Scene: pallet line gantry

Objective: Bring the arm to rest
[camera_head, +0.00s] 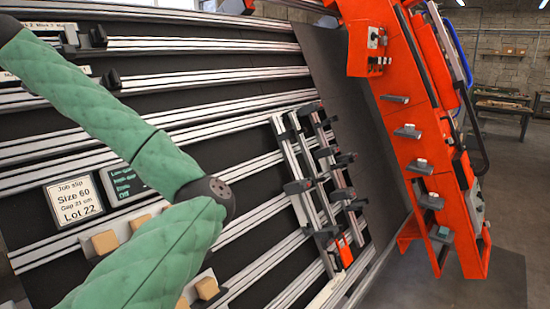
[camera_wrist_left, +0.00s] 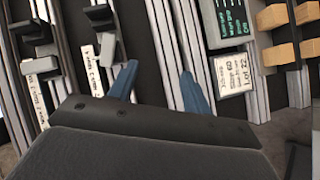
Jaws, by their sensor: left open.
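My left arm in its green padded sleeve crosses the left side of the head view, bent at a dark joint. Its gripper lies outside the head view. In the left wrist view my left gripper (camera_wrist_left: 159,84) shows two blue fingers spread apart with nothing between them. Behind the fingers are dark panel and metal rails; whether they touch the panel I cannot tell. My right gripper is in neither view.
A sloping panel of metal rails (camera_head: 205,76) fills the left. A job slip (camera_head: 74,201), small screen (camera_head: 124,184) and wooden blocks (camera_head: 105,242) sit near my arm. A clamp frame (camera_head: 305,190) lies on the rails; an orange gantry post (camera_head: 412,130) stands at right.

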